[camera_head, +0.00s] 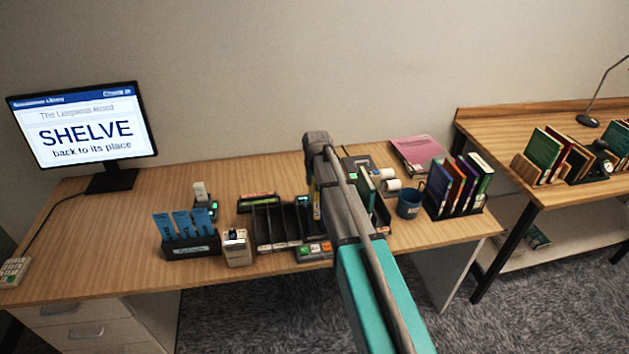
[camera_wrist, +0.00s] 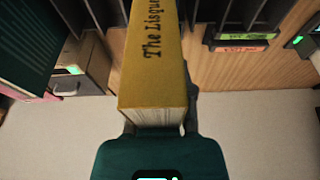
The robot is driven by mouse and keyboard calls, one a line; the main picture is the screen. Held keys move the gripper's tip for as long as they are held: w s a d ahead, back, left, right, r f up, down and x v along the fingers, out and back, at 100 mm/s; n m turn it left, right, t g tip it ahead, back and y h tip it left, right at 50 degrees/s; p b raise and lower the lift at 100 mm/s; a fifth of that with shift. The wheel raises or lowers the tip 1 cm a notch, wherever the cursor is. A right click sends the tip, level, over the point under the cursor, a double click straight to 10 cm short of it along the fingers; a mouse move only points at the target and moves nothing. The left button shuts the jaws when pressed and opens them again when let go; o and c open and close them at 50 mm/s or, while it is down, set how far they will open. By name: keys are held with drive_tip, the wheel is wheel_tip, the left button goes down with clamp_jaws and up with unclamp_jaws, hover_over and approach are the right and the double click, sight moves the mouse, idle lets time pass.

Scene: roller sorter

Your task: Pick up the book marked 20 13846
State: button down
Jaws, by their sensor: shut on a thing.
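A mustard-yellow book (camera_wrist: 155,60) fills the middle of the wrist view. Its dark title starts "The Lisqu", and the pale page block shows at its near end. My gripper (camera_wrist: 158,118) is shut on this book. In the head view only a thin yellow strip of the book (camera_head: 317,206) shows beside my arm, at the slotted rack (camera_head: 265,228). I cannot read the number 20 13846 on any book. The contact of the fingers is partly hidden by the book, and my arm hides much of the gripper in the head view.
The monitor (camera_head: 85,130) reads "SHELVE back to its place". A blue mug (camera_head: 408,204) and a row of upright books (camera_head: 455,187) stand to the right. A holder with blue cards (camera_head: 190,246) stands left. The desk's left part (camera_head: 95,245) is mostly clear.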

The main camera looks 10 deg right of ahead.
drive_tip(key=shift+r+p, duration=1)
drive_tip(key=shift+r, duration=0.35)
